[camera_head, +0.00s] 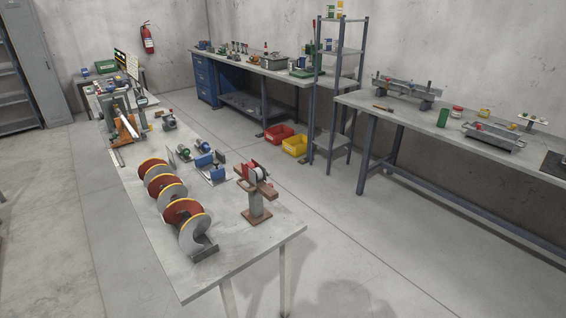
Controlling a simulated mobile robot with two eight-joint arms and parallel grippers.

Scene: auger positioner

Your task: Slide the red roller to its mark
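A red piece beside a pale disc (250,168) sits at the top of a brown-and-grey stand (257,200) at the near right of the long table. It is small, and I cannot tell for sure that it is the red roller. A metal tray-like device (493,137) on the right bench has a small red part (477,127) at its left end. No mark for a roller can be made out. Neither of my grippers is in view.
Red (279,134) and yellow (296,145) bins stand on the floor by a shelf rack (315,110). A wide floor aisle (360,235) between table and right bench is clear.

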